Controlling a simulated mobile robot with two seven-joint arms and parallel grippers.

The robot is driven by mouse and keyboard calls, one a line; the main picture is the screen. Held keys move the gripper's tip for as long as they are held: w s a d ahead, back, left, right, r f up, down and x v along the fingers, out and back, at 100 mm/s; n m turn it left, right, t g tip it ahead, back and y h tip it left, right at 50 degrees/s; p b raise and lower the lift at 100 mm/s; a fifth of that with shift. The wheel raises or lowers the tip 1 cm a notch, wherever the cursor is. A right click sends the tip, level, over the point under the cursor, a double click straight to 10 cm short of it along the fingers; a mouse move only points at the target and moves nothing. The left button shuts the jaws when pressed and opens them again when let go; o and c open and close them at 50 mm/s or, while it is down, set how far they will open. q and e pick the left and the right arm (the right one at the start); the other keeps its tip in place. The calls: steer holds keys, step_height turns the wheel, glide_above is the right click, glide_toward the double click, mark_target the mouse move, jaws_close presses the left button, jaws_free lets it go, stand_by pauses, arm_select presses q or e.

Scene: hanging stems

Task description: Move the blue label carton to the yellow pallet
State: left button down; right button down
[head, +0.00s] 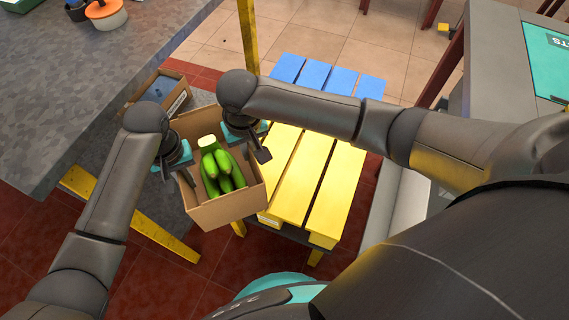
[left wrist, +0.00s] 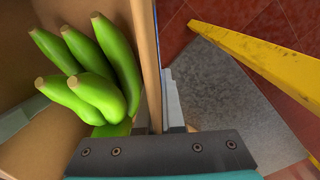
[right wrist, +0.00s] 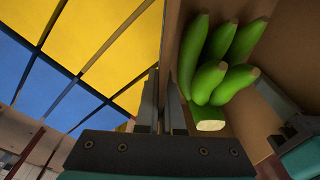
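An open brown carton (head: 228,211) holds green bananas (head: 221,171). No blue label shows on its visible sides. My left gripper (head: 176,162) is shut on its left wall, which runs between the fingers in the left wrist view (left wrist: 158,115). My right gripper (head: 254,143) is shut on the opposite wall, seen in the right wrist view (right wrist: 170,95). The carton appears raised, just left of the yellow pallet (head: 310,180). The yellow pallet's slats look bare where visible; my right arm covers part of its far end.
A second carton (head: 176,102) with a pale label and dark blue contents sits behind the held one. A blue pallet (head: 315,76) lies beyond the yellow one. A grey counter (head: 60,100) is at left, and a yellow post (head: 248,35) stands behind.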

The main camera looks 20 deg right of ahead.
mark_target(194, 190)
arm_select(q)
steer(key=shift+r, duration=0.1)
steer(key=shift+f, duration=0.3)
arm_select(e)
steer(key=shift+f, duration=0.25)
